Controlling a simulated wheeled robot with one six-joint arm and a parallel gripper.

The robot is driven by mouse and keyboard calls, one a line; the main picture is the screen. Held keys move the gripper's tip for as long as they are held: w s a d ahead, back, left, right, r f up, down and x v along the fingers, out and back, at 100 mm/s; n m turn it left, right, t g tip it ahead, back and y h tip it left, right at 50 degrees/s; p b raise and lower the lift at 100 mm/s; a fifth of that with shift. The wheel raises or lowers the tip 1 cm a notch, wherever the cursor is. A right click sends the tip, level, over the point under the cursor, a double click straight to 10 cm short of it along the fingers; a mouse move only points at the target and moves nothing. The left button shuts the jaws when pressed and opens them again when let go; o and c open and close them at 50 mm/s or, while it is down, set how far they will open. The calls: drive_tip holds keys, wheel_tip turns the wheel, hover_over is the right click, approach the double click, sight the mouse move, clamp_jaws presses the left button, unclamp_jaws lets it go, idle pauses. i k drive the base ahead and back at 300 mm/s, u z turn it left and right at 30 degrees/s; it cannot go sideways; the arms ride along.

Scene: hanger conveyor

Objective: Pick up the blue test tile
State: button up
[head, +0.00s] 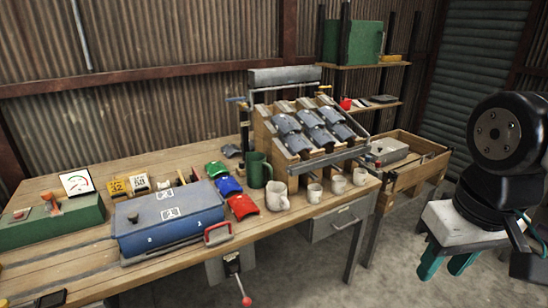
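The blue test tile (229,186) is a small curved piece on the wooden workbench (130,181). It lies between a green tile (216,169) behind it and a red tile (242,206) in front of it. My gripper (440,273) hangs at the far right of the head view, over the floor and well away from the tile. Its two green fingers point down and stand apart, with nothing seen between them.
A blue box (168,221) stands just left of the tiles. A wooden rack (262,132) holds several grey tiles behind. A red-handled lever (233,266) sticks out at the bench front.

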sight(224, 184)
drive_tip(key=u, duration=0.4)
drive_tip(key=i, duration=0.7)
drive_tip(key=u, duration=0.55)
drive_tip(key=i, duration=1)
drive_tip(key=z, duration=0.15)
